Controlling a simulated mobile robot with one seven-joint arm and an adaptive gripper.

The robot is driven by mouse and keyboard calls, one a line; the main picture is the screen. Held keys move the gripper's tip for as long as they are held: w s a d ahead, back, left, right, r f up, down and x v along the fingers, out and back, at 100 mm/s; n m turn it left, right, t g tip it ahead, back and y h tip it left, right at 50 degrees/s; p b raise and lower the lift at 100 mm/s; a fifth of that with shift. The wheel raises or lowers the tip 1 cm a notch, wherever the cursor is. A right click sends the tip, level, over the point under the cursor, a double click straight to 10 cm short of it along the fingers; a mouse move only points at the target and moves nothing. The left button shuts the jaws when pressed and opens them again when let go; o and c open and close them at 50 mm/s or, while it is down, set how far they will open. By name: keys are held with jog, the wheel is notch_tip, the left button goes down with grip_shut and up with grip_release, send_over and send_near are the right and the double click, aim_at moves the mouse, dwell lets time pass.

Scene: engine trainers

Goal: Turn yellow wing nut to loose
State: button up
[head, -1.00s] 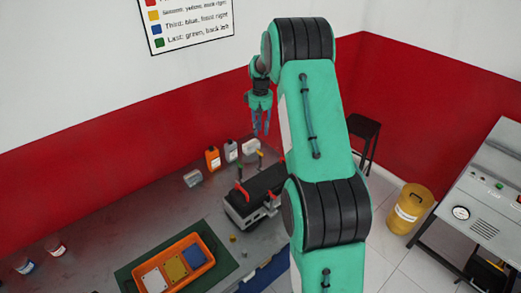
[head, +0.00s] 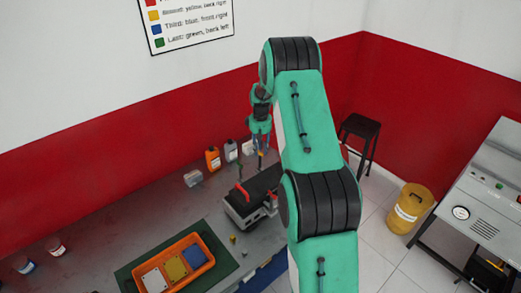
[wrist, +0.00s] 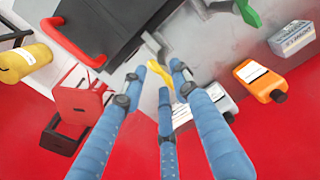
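The engine block (head: 252,207), dark on top with a light metal base, sits on the grey workbench. The yellow wing nut (wrist: 187,89) shows in the wrist view just beyond my fingertips, partly covered by them. In the head view it is too small and too covered by the fingers to make out clearly. My gripper (head: 261,152) hangs above the back of the engine, fingers down; in the wrist view (wrist: 158,76) its blue fingers are spread, with the yellow nut between or just behind the tips. I cannot tell whether they touch it.
An orange bottle (head: 212,158) and a grey bottle (head: 231,151) stand behind the engine. An orange tray (head: 164,258) with coloured plates lies front left.

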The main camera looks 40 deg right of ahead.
grip_shut()
